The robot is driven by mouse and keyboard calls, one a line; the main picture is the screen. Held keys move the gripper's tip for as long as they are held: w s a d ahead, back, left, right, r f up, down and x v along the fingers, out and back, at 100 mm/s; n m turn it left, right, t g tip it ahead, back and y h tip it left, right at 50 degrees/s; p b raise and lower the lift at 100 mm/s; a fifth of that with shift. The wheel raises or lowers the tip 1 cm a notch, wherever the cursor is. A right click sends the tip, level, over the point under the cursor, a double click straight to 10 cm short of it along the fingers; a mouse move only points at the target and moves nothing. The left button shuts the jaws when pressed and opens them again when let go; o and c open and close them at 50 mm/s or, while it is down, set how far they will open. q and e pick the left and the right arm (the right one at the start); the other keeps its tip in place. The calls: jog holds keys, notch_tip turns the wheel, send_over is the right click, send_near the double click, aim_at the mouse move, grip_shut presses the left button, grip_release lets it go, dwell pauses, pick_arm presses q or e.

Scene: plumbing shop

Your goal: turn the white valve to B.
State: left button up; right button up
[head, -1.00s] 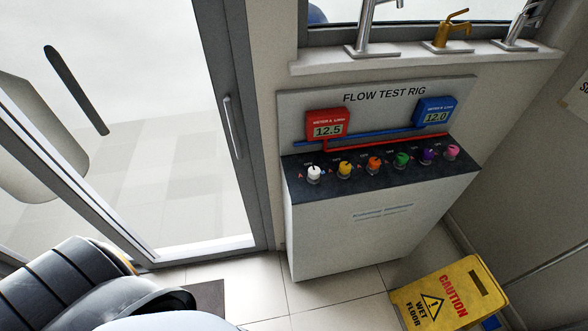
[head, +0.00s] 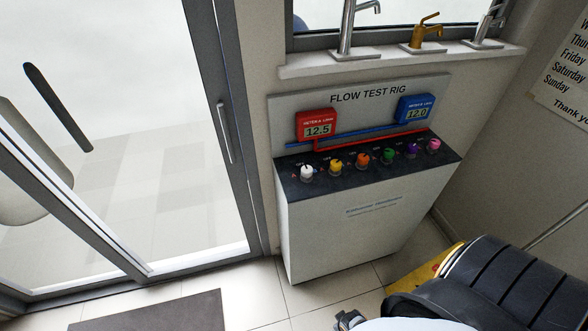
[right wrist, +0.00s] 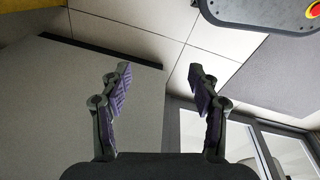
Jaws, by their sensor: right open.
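The white valve (head: 306,172) is the leftmost knob in the row on the dark top of the flow test rig (head: 340,230). Its markings are too small to read, so I cannot tell its setting. My right arm comes in at the lower right of the head view, well short of the valve. In the right wrist view my right gripper (right wrist: 160,80) is open, with its two fingers wide apart and nothing between them. The valve does not show in that view. My left gripper is not in view.
Yellow (head: 335,166), orange (head: 362,161), green (head: 388,156), purple (head: 411,150) and pink (head: 433,146) valves stand right of the white one. A red meter (head: 317,125) reads 12.5, a blue meter (head: 415,109) 12.0. A yellow sign (head: 424,272) is partly hidden by my arm.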

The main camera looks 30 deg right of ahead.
jog(key=w+r, duration=0.5)
jog(key=w, duration=0.1)
notch_tip(320, 180, up, 44)
jog(key=n+t+y, duration=0.2)
jog(key=n+y, duration=0.1)
jog(key=n, duration=0.3)
send_over(308, 169)
jog(key=s+d, duration=0.2)
jog(key=s, duration=0.2)
jog(key=x, duration=0.2)
jog(key=p+x, duration=0.1)
jog(key=x, duration=0.5)
jog(key=shift+w+a+f, duration=0.1)
jog(key=shift+w, duration=0.35)
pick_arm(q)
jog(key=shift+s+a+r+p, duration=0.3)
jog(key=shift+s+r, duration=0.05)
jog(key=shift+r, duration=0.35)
pick_arm(e)
jog(key=shift+w+a+f, duration=0.1)
jog(key=shift+w+f, duration=0.05)
jog(key=shift+f, duration=0.5)
